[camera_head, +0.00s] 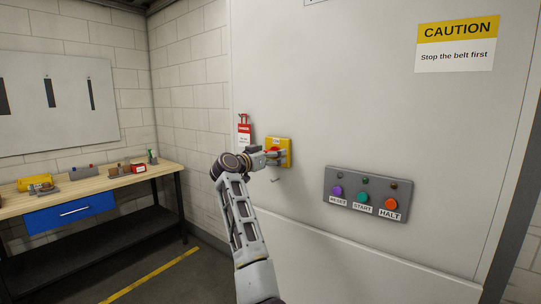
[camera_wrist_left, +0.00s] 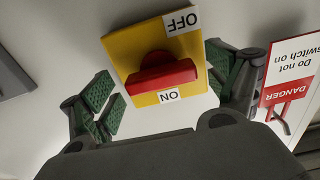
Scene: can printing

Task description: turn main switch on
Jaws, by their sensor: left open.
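The main switch is a red knob (camera_wrist_left: 162,74) on a yellow plate (camera_wrist_left: 127,47). In the wrist view, which is turned round, OFF is at the plate's top and ON at its lower edge. The knob's bar lies roughly across the picture, slightly tilted. In the head view the yellow plate (camera_head: 286,146) is on the grey cabinet, partly hidden. My left gripper (camera_head: 273,156) is right at the switch. In the wrist view my left gripper (camera_wrist_left: 161,76) is open, its green-padded fingers on either side of the plate and knob. Contact with the knob is not clear.
A red and white danger tag (camera_head: 244,134) hangs beside the switch, close to one finger; it reads "Do not switch on" in the wrist view (camera_wrist_left: 292,72). A button panel (camera_head: 352,204) is to the right. A workbench (camera_head: 110,183) stands left.

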